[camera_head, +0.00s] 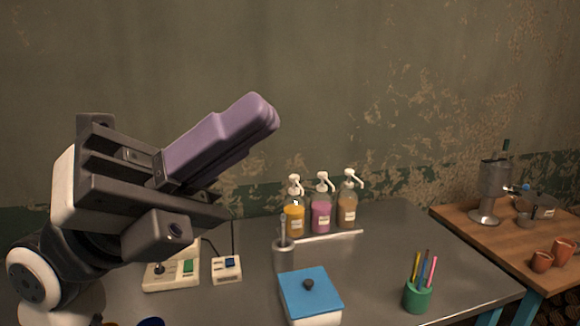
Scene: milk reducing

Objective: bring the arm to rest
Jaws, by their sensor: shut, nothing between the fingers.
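My gripper (268,110) is in the left half of the head view, raised above the metal table and in front of the wall. Its purple fingers lie close together and point up and to the right. It is shut and holds nothing. It touches none of the things on the table. The arm (60,250) comes in from the lower left corner.
A wooden table (480,237) with pots stands right. The air right of my gripper is clear.

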